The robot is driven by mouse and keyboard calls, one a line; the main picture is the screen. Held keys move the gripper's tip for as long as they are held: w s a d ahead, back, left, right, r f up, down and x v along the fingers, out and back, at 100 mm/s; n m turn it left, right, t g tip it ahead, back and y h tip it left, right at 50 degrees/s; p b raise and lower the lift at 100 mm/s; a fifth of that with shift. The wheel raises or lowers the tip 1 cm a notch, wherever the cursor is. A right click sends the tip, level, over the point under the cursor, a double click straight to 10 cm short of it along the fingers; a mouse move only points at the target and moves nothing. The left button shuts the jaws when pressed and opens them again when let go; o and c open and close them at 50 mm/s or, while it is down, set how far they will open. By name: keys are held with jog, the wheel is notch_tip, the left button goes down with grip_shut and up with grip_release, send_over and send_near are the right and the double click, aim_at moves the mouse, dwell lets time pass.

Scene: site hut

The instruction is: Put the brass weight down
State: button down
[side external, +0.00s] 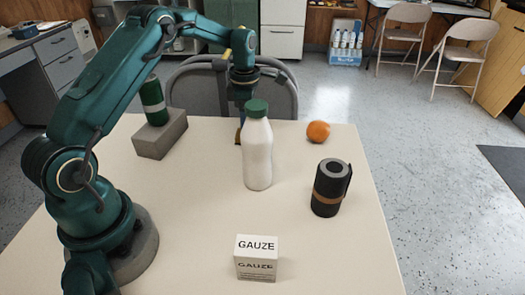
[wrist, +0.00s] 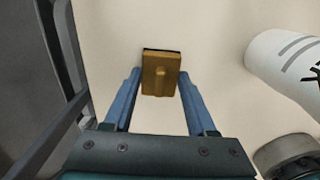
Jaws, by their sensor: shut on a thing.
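The brass weight (wrist: 160,77) is a yellow-brown block with a raised bar and a dark far edge, seen in the wrist view between my blue fingers. My gripper (wrist: 159,88) is shut on it. In the side view my gripper (side external: 239,133) points down near the table's far edge, behind the white bottle, which hides most of the fingers and the weight. I cannot tell whether the weight touches the table.
The white bottle (side external: 257,153) with a green cap stands close by my gripper. A chair (side external: 188,90) stands behind.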

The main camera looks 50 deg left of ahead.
jog(key=shift+f, duration=0.1)
jog(key=shift+c, duration=1)
grip_release()
